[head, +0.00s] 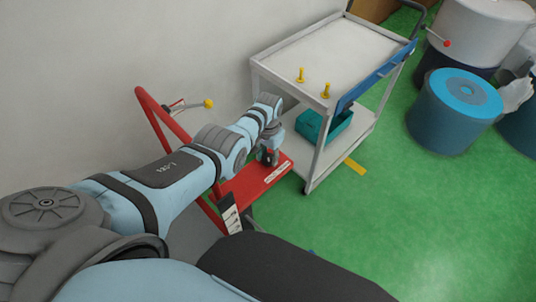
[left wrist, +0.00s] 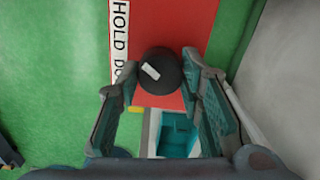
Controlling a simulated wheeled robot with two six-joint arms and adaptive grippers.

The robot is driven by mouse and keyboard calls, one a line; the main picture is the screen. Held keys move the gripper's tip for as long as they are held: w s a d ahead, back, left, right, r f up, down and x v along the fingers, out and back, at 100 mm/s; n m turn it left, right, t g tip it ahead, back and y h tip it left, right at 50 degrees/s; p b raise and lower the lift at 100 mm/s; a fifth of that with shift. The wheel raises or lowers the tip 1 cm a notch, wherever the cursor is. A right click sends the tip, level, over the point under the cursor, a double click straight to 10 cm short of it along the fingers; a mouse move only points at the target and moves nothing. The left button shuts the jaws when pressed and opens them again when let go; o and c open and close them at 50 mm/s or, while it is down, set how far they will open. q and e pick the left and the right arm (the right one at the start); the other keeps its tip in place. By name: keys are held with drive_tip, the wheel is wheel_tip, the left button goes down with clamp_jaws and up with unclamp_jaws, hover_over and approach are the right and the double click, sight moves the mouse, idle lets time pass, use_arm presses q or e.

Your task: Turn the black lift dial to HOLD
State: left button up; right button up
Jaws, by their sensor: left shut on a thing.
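The black dial (left wrist: 162,66) is a round knob with a white mark on its top, set on a red panel (left wrist: 185,30). A white label strip (left wrist: 120,40) beside it reads HOLD and the start of another word. My left gripper (left wrist: 158,78) has its fingers on either side of the dial and is shut on it. In the head view, my left gripper (head: 267,157) is at the red panel of the red lift frame (head: 262,180), where it hides the dial. I cannot tell which word the mark points to. My right gripper is not in view.
A yellow-knobbed lever (head: 208,104) is near the wall. Blue drums (head: 455,110) stand right; green floor in front is clear.

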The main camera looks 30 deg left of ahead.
sight(268, 157)
use_arm(q)
drive_tip(key=shift+m, duration=0.7)
drive_tip(key=o, duration=1.2)
drive_tip(key=shift+c, duration=0.2)
drive_tip(key=shift+w+r, duration=0.1)
drive_tip(key=shift+r, duration=0.3)
wheel_tip(268, 157, up, 11)
